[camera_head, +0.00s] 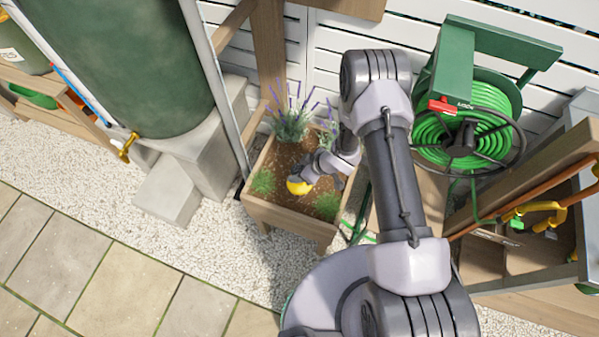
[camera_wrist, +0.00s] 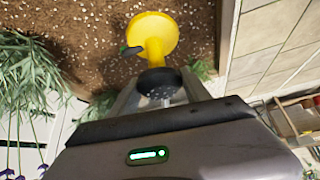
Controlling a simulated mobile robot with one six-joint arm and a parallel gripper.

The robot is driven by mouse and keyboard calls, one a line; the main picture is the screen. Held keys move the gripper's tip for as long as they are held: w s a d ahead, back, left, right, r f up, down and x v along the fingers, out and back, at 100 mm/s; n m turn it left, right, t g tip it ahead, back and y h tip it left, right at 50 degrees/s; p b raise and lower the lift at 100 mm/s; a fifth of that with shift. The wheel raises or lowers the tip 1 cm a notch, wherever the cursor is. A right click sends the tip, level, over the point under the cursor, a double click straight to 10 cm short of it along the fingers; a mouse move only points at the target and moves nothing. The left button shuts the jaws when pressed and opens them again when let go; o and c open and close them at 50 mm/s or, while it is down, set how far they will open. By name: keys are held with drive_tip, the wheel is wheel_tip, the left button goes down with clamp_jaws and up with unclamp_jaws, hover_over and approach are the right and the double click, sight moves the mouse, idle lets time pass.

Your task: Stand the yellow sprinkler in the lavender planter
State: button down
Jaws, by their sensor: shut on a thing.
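The yellow sprinkler (camera_wrist: 152,38) is in the jaws of my gripper (camera_wrist: 155,90), with its round yellow part facing away from the jaws. In the head view the yellow sprinkler (camera_head: 299,186) shows over the soil of the wooden planter (camera_head: 290,220), toward its front. Lavender (camera_head: 291,122) with purple spikes grows at the planter's back. My gripper (camera_head: 311,176) reaches in from the right and is shut on the sprinkler. I cannot tell whether the sprinkler touches the soil (camera_wrist: 90,40). My gripper hides part of it.
Green tufts (camera_head: 327,205) grow in the planter's front corners. A wooden post (camera_head: 268,50) stands behind it. A green tank (camera_head: 125,60) on concrete blocks is to the left, and a green hose reel (camera_head: 468,125) to the right. Pale gravel (camera_head: 210,245) lies in front.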

drive_tip(key=c, duration=0.5)
unclamp_jaws()
drive_tip(key=p+v, duration=0.5)
drive_tip(key=v, duration=0.7)
drive_tip(key=w+d+r+m+t+h, duration=0.1)
drive_tip(key=w+d+r+m+h, duration=0.2)
drive_tip(key=r, duration=0.6)
drive_tip(key=w+d+r+m+t+h, duration=0.2)
drive_tip(key=w+d+r, duration=0.3)
drive_tip(key=r, duration=0.5)
drive_tip(key=s+d+r+m+h, duration=0.1)
drive_tip(key=s+d+r+m, duration=0.2)
drive_tip(key=r, duration=0.4)
drive_tip(key=s+d+r+m+h, duration=0.1)
drive_tip(key=s+r+m, duration=0.1)
drive_tip(key=s+r, duration=0.45)
drive_tip(key=s+a+r+m+y, duration=0.1)
drive_tip(key=s+a+r+m, duration=0.2)
drive_tip(key=s+r, duration=0.2)
drive_tip(key=s+a+r+m+y, duration=0.2)
drive_tip(key=s+r, duration=0.4)
drive_tip(key=s, duration=0.6)
drive_tip(key=shift+s+a+r+m+g, duration=0.25)
drive_tip(key=shift+a+m, duration=0.35)
drive_tip(key=shift+a, duration=0.45)
